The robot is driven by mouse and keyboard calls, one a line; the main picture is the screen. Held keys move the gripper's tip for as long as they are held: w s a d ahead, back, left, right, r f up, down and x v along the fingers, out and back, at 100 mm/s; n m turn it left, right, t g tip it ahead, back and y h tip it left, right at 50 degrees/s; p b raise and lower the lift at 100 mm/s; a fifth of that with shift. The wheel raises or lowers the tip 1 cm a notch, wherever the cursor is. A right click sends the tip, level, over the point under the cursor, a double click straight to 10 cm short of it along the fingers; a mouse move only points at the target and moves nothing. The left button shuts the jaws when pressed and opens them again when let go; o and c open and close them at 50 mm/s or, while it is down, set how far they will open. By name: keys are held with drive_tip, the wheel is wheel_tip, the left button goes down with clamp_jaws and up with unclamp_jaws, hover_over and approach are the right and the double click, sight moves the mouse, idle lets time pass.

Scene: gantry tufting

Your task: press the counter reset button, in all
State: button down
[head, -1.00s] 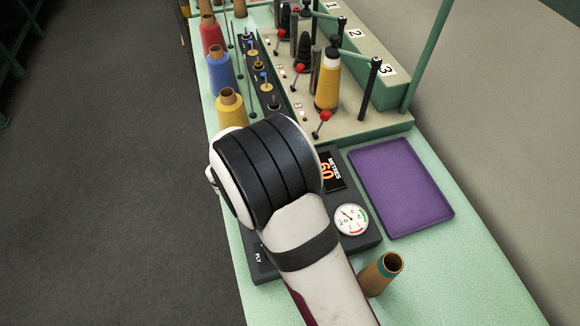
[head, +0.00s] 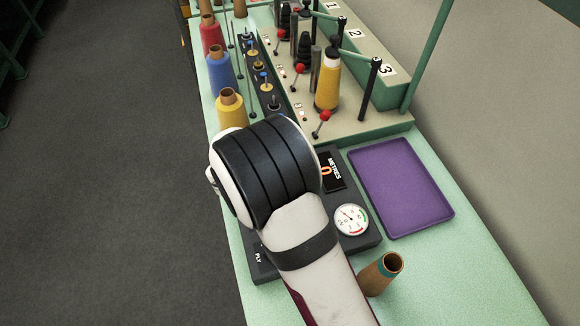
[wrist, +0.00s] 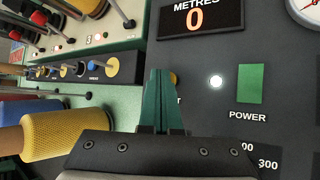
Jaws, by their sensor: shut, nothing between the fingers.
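The counter display (wrist: 200,18), marked METRES, reads 0 in the wrist view; it also shows in the head view (head: 332,170). My gripper (wrist: 160,72) is shut and empty, its green fingers over the dark control panel (wrist: 225,60). A small yellowish round button (wrist: 174,78) peeks out just right of the fingertips. Most of it is hidden, and only a final letter T of its label shows below. I cannot tell whether the fingers touch it. In the head view my arm hides the gripper and the button.
A lit white lamp (wrist: 216,81) and a green POWER switch (wrist: 250,84) sit right of the fingers. A dial gauge (head: 351,219), purple tray (head: 400,187) and tilted brown cone (head: 380,273) are near. A yellow yarn cone (head: 231,110) stands left of my arm.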

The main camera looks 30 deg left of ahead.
drive_tip(key=shift+r, duration=0.6)
drive_tip(key=shift+r, duration=0.1)
drive_tip(key=shift+r, duration=2.45)
drive_tip(key=s+d+r+m+g+h, duration=0.1)
drive_tip(key=d+r+m, duration=0.1)
drive_tip(key=d+m, duration=0.35)
drive_tip(key=d+r+m+g+h, duration=0.1)
drive_tip(key=d+r+m+g, duration=0.15)
drive_tip(key=d, duration=0.55)
drive_tip(key=s+d+r+m+g+h, duration=0.1)
drive_tip(key=d+r+m, duration=0.1)
drive_tip(key=d+m, duration=0.35)
drive_tip(key=s+d+r+m+g+y, duration=0.2)
drive_tip(key=s+d+r+m+g, duration=0.15)
drive_tip(key=s+d+m, duration=0.8)
drive_tip(key=s+a+m+g+y, duration=0.1)
drive_tip(key=s+m+y, duration=0.3)
drive_tip(key=s, duration=0.5)
drive_tip(key=shift+s+a+f+m, duration=0.35)
drive_tip(key=shift+a+m, duration=0.2)
drive_tip(key=shift+m, duration=0.35)
